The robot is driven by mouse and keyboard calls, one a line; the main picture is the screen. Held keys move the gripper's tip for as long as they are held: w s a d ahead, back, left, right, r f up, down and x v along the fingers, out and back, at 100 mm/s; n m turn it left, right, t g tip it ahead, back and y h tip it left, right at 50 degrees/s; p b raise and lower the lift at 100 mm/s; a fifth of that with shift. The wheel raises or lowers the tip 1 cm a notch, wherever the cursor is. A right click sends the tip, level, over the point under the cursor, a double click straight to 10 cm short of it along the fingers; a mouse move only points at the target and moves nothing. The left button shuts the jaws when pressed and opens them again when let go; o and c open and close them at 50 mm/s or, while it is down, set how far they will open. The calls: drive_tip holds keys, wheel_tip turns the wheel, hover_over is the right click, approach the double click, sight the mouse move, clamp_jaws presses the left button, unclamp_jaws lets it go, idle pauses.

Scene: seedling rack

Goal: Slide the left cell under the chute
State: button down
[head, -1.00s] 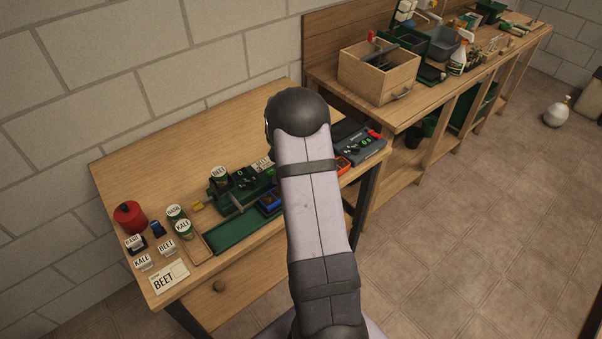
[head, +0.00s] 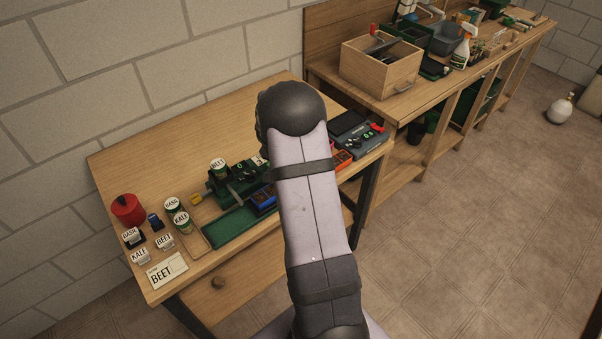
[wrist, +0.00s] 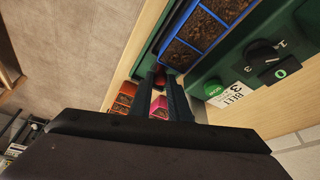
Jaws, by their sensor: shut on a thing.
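The blue cell tray (head: 262,199) with dark soil in its cells lies on the green track (head: 229,229) on the near bench; the wrist view shows it too (wrist: 199,31). The green dispenser (head: 232,189) stands behind the track, with a BEET canister (head: 218,164) on top. My gripper (wrist: 161,84) is shut on a small red piece (wrist: 160,78) at the tray's end. My arm hides the tray's right part and my gripper in the head view. The chute outlet and its exact line-up with the left cell cannot be made out.
Orange cells (wrist: 124,103) and a pink one (wrist: 159,105) lie beside my fingers. A grey device (head: 358,134) stands at the bench's right end. The track's left stretch is clear.

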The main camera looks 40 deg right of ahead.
drive_tip(key=a+b, duration=0.3)
drive_tip(key=a, duration=0.2)
drive_tip(key=shift+w+a+f+b, duration=0.1)
drive_tip(key=shift+a+b, duration=0.15)
drive_tip(key=shift+b, duration=0.05)
drive_tip(key=shift+a, duration=0.3)
drive_tip(key=c, duration=1.7)
unclamp_jaws()
drive_tip(key=shift+o, duration=0.2)
drive_tip(key=shift+b+v, duration=0.85)
drive_tip(key=shift+v, duration=3)
drive_tip(key=shift+f, duration=0.1)
